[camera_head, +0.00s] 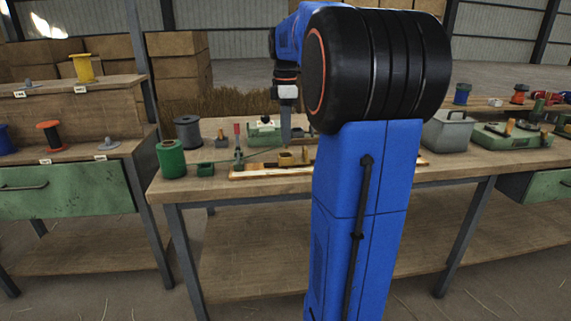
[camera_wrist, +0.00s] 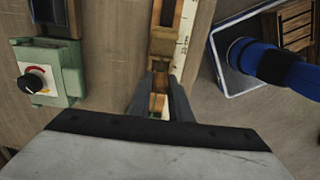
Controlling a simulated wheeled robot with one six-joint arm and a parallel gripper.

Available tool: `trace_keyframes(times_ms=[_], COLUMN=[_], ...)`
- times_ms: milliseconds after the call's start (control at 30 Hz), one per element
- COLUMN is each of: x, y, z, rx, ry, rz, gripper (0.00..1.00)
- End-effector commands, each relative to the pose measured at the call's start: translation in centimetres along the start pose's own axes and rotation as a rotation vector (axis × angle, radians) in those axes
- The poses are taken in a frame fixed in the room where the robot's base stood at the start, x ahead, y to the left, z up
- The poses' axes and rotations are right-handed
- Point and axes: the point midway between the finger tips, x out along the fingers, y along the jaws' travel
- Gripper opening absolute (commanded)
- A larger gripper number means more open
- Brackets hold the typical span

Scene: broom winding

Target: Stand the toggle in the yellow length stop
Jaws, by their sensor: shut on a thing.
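My gripper (camera_head: 286,140) points straight down over the workbench, just above a small yellow-tan block that looks like the yellow length stop (camera_head: 286,158). In the wrist view my gripper (camera_wrist: 161,82) has its two dark fingers close together, shut on a small brown piece, which I take to be the toggle (camera_wrist: 160,82). The fingers hide much of it, and its tilt is unclear. A tan block on the board (camera_wrist: 163,42) lies just beyond the fingertips. I cannot tell whether the toggle touches the stop.
A wooden board with a scale (camera_head: 245,173) runs along the bench front. A green spool (camera_head: 171,158) and a grey spool (camera_head: 187,131) stand to the left. A green box with a black knob (camera_wrist: 40,82) is left in the wrist view. My blue arm column hides the middle of the bench.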

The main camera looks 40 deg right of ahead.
Motion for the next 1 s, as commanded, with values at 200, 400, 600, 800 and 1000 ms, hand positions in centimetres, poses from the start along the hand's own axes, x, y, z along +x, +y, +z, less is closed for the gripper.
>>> trace_keyframes(times_ms=[200,400,600,800,1000], x=[0.1,0.1,0.7,1.3,1.4], y=[0.0,0.0,0.0,0.0,0.0], z=[0.0,0.0,0.0,0.0,0.0], rx=[0.0,0.0,0.0,0.0,0.0], ry=[0.0,0.0,0.0,0.0,0.0], rz=[0.0,0.0,0.0,0.001,0.0], gripper=[0.0,0.0,0.0,0.0,0.0])
